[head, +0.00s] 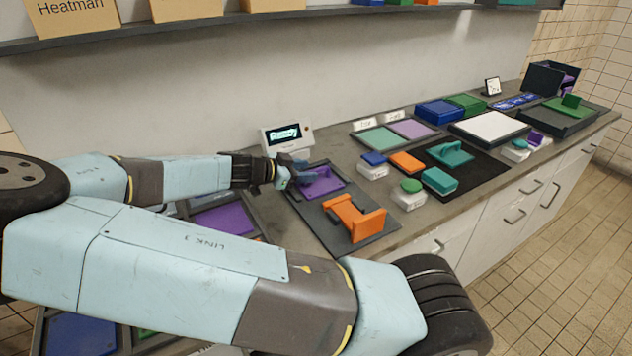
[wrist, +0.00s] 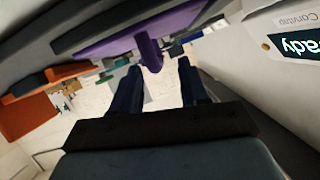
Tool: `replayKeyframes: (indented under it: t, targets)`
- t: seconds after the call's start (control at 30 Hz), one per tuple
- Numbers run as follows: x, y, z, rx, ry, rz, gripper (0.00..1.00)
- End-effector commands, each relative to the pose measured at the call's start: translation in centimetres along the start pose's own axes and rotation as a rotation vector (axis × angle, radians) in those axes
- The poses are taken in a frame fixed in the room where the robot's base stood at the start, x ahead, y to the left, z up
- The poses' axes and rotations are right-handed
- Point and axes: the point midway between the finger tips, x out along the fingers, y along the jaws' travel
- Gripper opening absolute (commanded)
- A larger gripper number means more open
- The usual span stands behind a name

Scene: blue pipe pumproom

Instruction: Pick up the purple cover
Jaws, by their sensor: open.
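The purple cover (head: 322,184) lies in a dark recessed tray on the counter, just right of the small display box. It has a raised purple handle, partly hidden by my gripper in the head view. My gripper (head: 291,175) is open at the cover's left end, low over the counter. In the wrist view the cover (wrist: 120,37) is upside down along the top, and its handle (wrist: 151,54) points down toward the gap between my open fingers (wrist: 160,72). I cannot tell whether the handle is between the fingertips or just beyond them. The gripper holds nothing.
The display box (head: 287,137) stands close behind my gripper. An orange handled block (head: 354,217) sits on the dark plate right of the cover. A purple panel (head: 224,219) lies in a tray below my forearm. Small coloured-lid boxes and a teal piece (head: 450,153) stand farther right.

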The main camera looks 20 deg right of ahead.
Motion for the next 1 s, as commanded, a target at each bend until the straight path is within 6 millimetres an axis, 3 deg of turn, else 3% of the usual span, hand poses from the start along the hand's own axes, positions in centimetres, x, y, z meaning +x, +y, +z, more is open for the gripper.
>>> replayKeyframes:
  t: [0.3, 0.67, 1.0]
  targets:
    - [4.0, 0.3, -0.1, -0.001, 0.001, 0.001, 0.44]
    - [4.7, 0.2, -0.1, 0.001, 0.0, -0.001, 0.43]
    - [4.7, 0.2, -0.1, 0.001, 0.0, -0.001, 0.11]
